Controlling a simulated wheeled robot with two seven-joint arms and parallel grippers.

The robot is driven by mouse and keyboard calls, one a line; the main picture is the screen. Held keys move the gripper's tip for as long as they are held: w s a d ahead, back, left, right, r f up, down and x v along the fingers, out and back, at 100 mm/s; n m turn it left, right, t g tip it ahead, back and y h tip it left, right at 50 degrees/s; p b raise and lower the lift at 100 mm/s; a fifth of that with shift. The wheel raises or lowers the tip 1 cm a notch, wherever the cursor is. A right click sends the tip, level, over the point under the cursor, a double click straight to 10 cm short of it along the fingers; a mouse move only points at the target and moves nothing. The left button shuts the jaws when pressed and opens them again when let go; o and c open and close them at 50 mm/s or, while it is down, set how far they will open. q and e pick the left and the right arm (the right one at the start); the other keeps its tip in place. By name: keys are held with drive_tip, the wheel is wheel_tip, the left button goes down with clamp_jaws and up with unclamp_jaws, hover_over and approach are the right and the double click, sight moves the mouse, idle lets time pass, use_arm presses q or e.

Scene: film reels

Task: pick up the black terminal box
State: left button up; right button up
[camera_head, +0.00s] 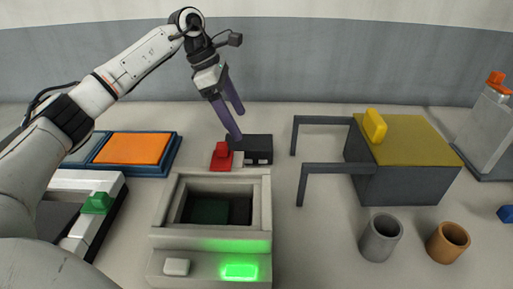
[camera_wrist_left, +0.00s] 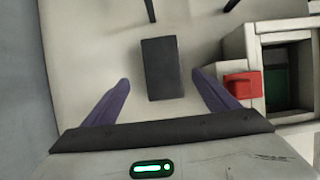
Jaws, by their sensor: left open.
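The black terminal box (camera_head: 252,149) sits on the table behind the beige open-topped bin, beside the red block. In the left wrist view the box (camera_wrist_left: 161,68) lies between and just beyond the two purple fingers of my left gripper (camera_wrist_left: 162,90). It is apart from both fingers. In the head view my left gripper (camera_head: 238,124) points down close to the box, and its nearer finger hides part of the box's left side. The gripper is open and empty. My right gripper is not in view.
The red block (camera_head: 221,156) stands close to the left finger, by the beige bin (camera_head: 162,215) with a lit green button. A dark frame (camera_head: 297,139) stands to the right, joined to a yellow-topped box (camera_head: 407,140). An orange-topped tray (camera_head: 174,152) lies left.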

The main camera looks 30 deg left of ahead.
sight(249, 141)
use_arm(q)
drive_tip(key=x, duration=0.3)
drive_tip(key=shift+w+d+f, duration=0.1)
drive_tip(key=shift+d, duration=0.05)
drive_tip(key=x, duration=0.4)
drive_tip(key=shift+s+f+p, duration=0.2)
drive_tip(key=shift+s+p, duration=0.1)
drive_tip(key=shift+w+d+f, duration=0.15)
drive_tip(key=shift+d+f, duration=0.05)
drive_tip(key=shift+f, duration=0.3)
drive_tip(key=c, duration=1.6)
drive_tip(key=shift+w+r, duration=0.1)
drive_tip(key=shift+r, duration=0.05)
drive_tip(key=shift+c, duration=0.2)
